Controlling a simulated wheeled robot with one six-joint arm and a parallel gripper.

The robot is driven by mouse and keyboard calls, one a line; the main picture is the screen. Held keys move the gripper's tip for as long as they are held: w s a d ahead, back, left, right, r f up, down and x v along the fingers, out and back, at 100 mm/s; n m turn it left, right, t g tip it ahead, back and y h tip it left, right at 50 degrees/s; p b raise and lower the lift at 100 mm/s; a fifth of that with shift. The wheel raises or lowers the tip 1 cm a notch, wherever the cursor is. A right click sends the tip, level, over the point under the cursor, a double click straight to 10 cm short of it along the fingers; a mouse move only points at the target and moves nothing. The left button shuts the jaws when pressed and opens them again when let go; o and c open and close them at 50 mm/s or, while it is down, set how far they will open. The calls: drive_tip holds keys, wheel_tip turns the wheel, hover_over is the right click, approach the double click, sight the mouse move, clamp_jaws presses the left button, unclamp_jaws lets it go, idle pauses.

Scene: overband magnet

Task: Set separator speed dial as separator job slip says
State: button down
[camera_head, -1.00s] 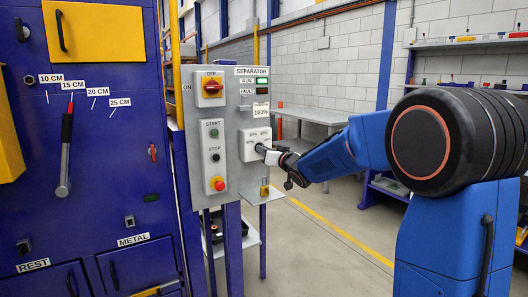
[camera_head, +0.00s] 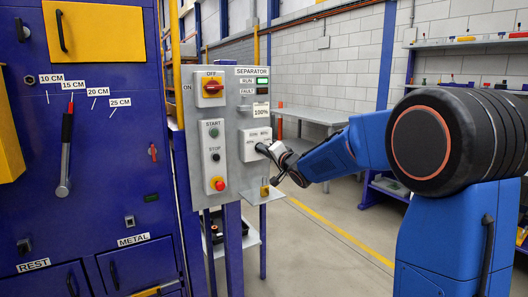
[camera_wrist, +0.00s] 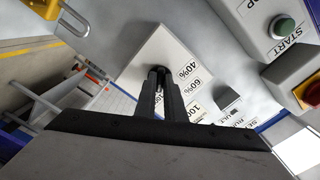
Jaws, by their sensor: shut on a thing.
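The separator speed dial box (camera_head: 253,148) is a pale box on the grey separator panel (camera_head: 247,90). My gripper (camera_head: 263,149) is at the box front, shut on the dark dial knob (camera_wrist: 160,71), which sits between my fingertips (camera_wrist: 161,76). Which mark the knob points to cannot be told. A white slip (camera_head: 261,111) above the box reads 100%.
To the left are a START/STOP plate (camera_head: 214,157) with a red stop button and a red-yellow OFF/ON switch (camera_head: 212,87). Above are RUN and FAULT lamps; RUN (camera_head: 262,81) is green. A small shelf (camera_head: 262,193) juts out below the box.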

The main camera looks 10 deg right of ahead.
drive_tip(key=shift+f+m, duration=0.15)
drive_tip(key=shift+m, duration=0.15)
drive_tip(key=c, duration=1.8)
unclamp_jaws()
drive_tip(key=shift+c, duration=0.2)
drive_tip(key=shift+s, duration=0.1)
drive_tip(key=v, duration=1.7)
drive_tip(key=shift+s, duration=0.1)
drive_tip(key=shift+d, duration=0.1)
